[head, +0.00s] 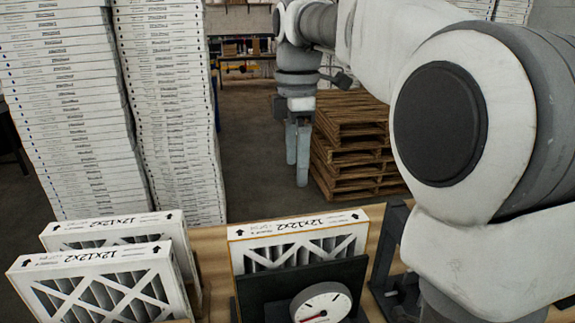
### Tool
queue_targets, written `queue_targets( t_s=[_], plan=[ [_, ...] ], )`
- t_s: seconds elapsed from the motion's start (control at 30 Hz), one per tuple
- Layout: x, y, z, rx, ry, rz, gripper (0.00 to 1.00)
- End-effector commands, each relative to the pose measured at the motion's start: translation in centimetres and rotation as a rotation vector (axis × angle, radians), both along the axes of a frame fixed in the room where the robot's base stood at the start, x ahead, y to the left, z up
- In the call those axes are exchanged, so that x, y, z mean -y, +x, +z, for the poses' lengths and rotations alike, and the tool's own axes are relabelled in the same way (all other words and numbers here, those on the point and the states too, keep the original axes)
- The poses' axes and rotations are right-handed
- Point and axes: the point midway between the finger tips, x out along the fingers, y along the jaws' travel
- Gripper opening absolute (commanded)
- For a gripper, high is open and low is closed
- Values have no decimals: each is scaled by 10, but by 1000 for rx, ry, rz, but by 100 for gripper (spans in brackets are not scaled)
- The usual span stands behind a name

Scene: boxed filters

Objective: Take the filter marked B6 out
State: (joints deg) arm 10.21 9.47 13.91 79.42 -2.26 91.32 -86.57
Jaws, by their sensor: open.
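Three white-framed pleated filters printed 12x12x2 stand upright at the front: a back-left filter (110,229), a front-left filter (92,258) and a middle filter (298,226). I cannot read a B6 mark on any of them. The middle filter stands behind a black plate (262,287) that hides its lower part.
A wooden surface (212,262) bears the filters. A round dial gauge (321,304) sits before the black plate. Tall stacks of boxed filters (172,110) rise at the left. Wooden pallets (352,140) are piled behind my gripper. My arm covers the right side.

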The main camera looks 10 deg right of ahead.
Motion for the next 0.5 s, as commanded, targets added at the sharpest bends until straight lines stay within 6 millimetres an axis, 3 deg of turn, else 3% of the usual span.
queue_targets(
  t_s=[0.17, 0.5],
  plan=[
    [0, 0, -18, -4, 0, 1, 91],
    [0, -1, -84, -6, 0, -1, 91]
  ],
)
